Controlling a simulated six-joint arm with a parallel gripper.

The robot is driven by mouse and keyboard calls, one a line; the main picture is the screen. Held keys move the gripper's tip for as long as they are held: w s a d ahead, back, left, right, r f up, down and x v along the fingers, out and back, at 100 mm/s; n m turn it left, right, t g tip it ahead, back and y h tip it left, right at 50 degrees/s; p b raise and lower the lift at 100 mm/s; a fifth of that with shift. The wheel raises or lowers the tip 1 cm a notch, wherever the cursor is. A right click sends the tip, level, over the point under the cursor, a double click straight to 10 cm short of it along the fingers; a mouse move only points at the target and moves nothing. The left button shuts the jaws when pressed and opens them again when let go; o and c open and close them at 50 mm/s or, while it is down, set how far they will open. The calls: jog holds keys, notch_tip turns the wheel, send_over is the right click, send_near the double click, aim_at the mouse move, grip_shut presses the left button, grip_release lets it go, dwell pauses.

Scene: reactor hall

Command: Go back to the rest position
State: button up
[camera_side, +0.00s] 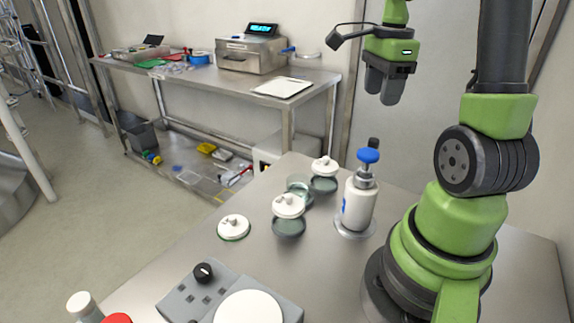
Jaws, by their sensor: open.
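My gripper (384,87) hangs above the back of the steel table, pointing down, open and empty. It is clear of everything on the table, higher than the white bottle with the blue top (361,196). The gap between its fingers is narrow in this view. My green and black arm stands at the right of the table.
Glass dishes with white knobbed lids (288,206) (324,167) stand left of the bottle. A separate white lid (234,227) lies at the left. A grey device with a round white plate (248,308) is in front. A steel bench (318,77) stands behind.

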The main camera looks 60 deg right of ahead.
jog(key=s+a+r+n+t+y, duration=0.1)
jog(key=a+r+n+t, duration=0.2)
jog(key=a+n, duration=0.8)
jog(key=s+a+r+n+t+y, duration=0.1)
jog(key=a+r+n+t, duration=0.3)
jog(key=a+n, duration=0.7)
jog(key=shift+s+a+n, duration=0.25)
jog(key=shift+a+n, duration=0.05)
